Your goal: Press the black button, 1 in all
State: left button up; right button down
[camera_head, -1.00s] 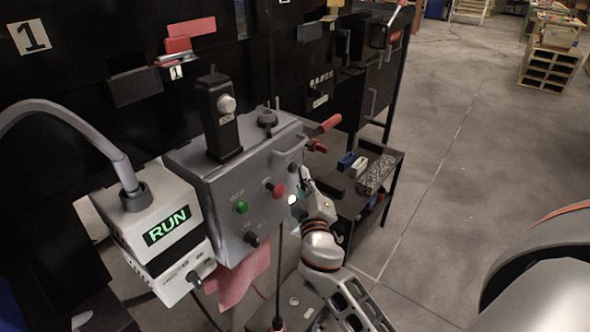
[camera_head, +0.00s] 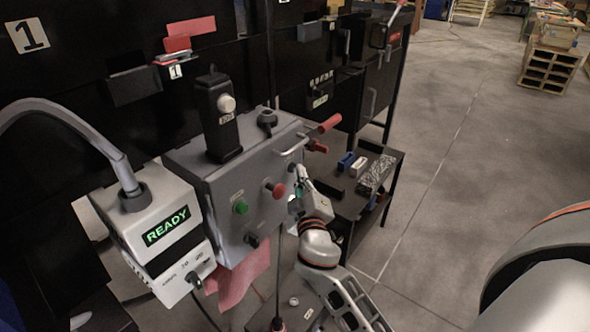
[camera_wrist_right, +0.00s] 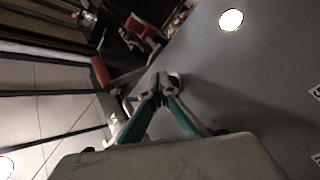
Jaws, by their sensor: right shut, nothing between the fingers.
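The grey control box (camera_head: 215,200) stands in the middle of the head view. Its front has a green button (camera_head: 240,208), a red button (camera_head: 277,190), a black knob (camera_head: 251,240) low down and a small black button (camera_head: 292,167) at the upper right. My right gripper (camera_head: 301,172) is shut and empty, with its tips close beside the black button. In the right wrist view, the fingertips (camera_wrist_right: 163,84) overlap a small round part (camera_wrist_right: 175,81) on the grey panel; I cannot tell whether they touch it. My left gripper is not in view.
A white unit (camera_head: 152,225) with a green "READY" display stands left of the box. A red-handled lever (camera_head: 326,124) sticks out at the box's right. A dark shelf cart (camera_head: 345,205) with small blocks stands behind my right arm. Open floor lies to the right.

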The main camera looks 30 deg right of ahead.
jog(key=shift+s, duration=0.1)
dwell(0.4)
jog(key=shift+s+d, duration=0.25)
jog(key=shift+s, duration=0.45)
jog(key=shift+s, duration=0.1)
jog(key=shift+s+d, duration=0.35)
jog(key=shift+s, duration=0.4)
jog(key=shift+s+d, duration=0.3)
jog(key=shift+s, duration=0.45)
jog(key=shift+s+d, duration=0.35)
jog(key=shift+s, duration=0.4)
